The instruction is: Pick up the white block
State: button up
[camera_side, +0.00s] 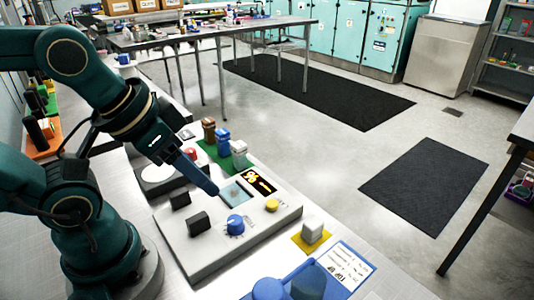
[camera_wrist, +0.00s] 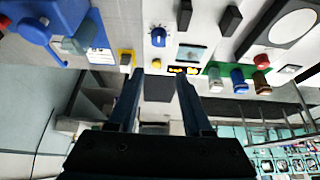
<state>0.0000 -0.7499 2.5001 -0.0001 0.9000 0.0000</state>
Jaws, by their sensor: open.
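A small white block (camera_side: 313,229) stands on a yellow square pad (camera_side: 297,239) at the right of the grey control panel in the side view. My gripper (camera_side: 213,191) hangs over the panel, up and left of the block in the side view. In the wrist view my gripper (camera_wrist: 160,76) has its two fingers well apart with nothing between them. The gripper is clear of the block.
The panel (camera_side: 196,262) carries a blue knob (camera_side: 235,224), a yellow button (camera_side: 272,205), black switches and displays. Brown, blue and pale grey pieces stand on a green mat (camera_side: 226,165) behind. A blue tray (camera_side: 302,270) and a labelled card (camera_side: 345,266) lie in front of the block.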

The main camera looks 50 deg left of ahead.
jog(key=o, duration=0.4)
jog(key=shift+c, duration=0.2)
jog(key=w+r+n, duration=0.1)
jog(key=w+r, duration=0.3)
jog(key=w, duration=0.1)
jog(key=g, duration=0.4)
send_over(312, 224)
jog(key=a, duration=0.2)
notch_tip(312, 224, down, 7)
jog(key=shift+m+g, duration=0.5)
jog(key=shift+g, duration=0.3)
jog(key=f, duration=0.2)
jog(key=d+f, duration=0.1)
jog(key=f, duration=0.3)
jog(key=shift+w+d+f, duration=0.1)
jog(key=shift+d+f, duration=0.25)
jog(key=shift+d, duration=0.05)
jog(key=shift+f, duration=2.6)
